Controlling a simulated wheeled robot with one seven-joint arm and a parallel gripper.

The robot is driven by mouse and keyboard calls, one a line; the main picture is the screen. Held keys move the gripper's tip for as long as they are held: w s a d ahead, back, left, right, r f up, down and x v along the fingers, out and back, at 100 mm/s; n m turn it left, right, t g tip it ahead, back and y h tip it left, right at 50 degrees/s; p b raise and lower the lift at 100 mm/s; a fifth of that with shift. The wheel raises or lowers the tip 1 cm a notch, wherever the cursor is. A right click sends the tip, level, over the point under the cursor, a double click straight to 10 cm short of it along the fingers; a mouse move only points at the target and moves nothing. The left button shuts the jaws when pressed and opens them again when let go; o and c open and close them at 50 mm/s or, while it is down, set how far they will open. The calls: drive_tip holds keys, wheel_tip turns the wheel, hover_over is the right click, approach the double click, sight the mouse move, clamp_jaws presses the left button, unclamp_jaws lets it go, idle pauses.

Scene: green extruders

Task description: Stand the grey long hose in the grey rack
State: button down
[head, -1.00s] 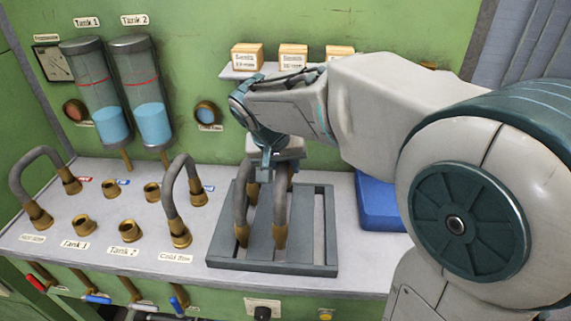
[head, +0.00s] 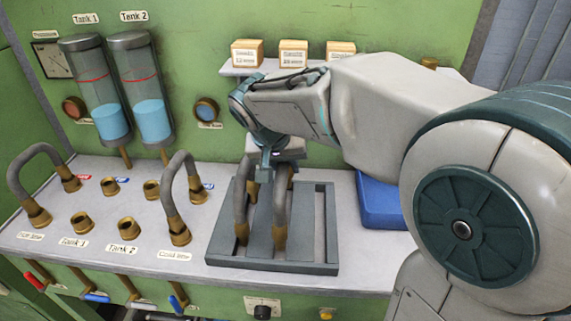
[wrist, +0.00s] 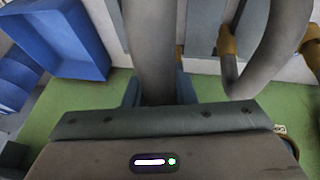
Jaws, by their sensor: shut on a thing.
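The grey rack (head: 312,266) is a dark slotted frame on the bench. Two bent grey hoses with brass ends are at it. My gripper (head: 276,165) is shut on the upper part of the right one, the grey long hose (head: 279,207). Its near brass end is down at the rack's slats; whether it rests there I cannot tell. In the wrist view the held hose (wrist: 150,50) runs up from between the jaws. The other hose (head: 240,212) stands close on its left in the head view. The far ends are partly hidden.
A blue tray (head: 375,205) lies right of the rack. Two more bent hoses (head: 170,195) (head: 35,185) stand on brass fittings to the left. Small boxes (head: 293,53) sit on a shelf behind my arm. The rack's right slots look empty.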

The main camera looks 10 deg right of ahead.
drive_tip(key=shift+f+b, duration=1.5)
drive_tip(key=shift+f, duration=0.2)
drive_tip(key=c, duration=1.1)
unclamp_jaws()
drive_tip(key=shift+r, duration=0.1)
